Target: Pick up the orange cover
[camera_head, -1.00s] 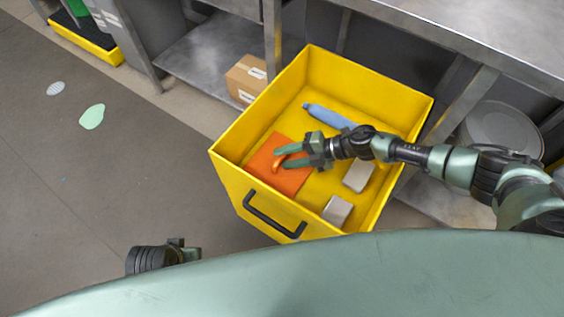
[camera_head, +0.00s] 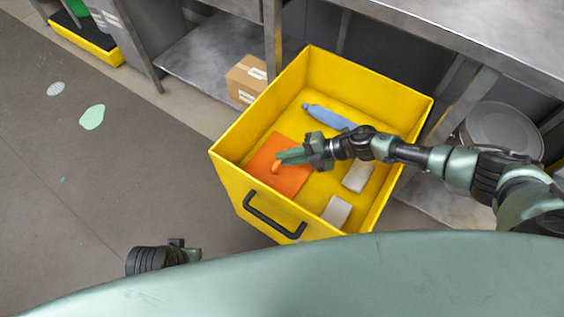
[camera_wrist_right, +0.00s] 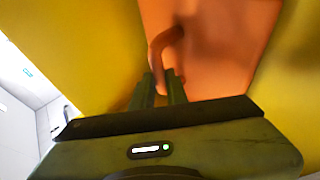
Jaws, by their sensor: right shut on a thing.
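The orange cover (camera_head: 291,181) is a flat square plate with a raised curved handle (camera_head: 277,164). It lies inside the yellow bin (camera_head: 228,185), toward the bin's left side. My right gripper (camera_head: 280,158) reaches into the bin from the right and is shut on the cover's handle. In the right wrist view the two fingers (camera_wrist_right: 160,90) are close together at the lower end of the orange handle (camera_wrist_right: 163,42), with the orange plate (camera_wrist_right: 225,35) behind. My left gripper (camera_head: 188,250) shows only in part at the bottom left, away from the bin; its fingers are not clear.
A blue bottle (camera_head: 328,116) and two grey blocks (camera_head: 358,177) (camera_head: 336,211) lie in the bin beside the cover. The bin's walls surround my right gripper. A cardboard box (camera_head: 246,80) and steel shelving stand behind. The floor at left is mostly clear.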

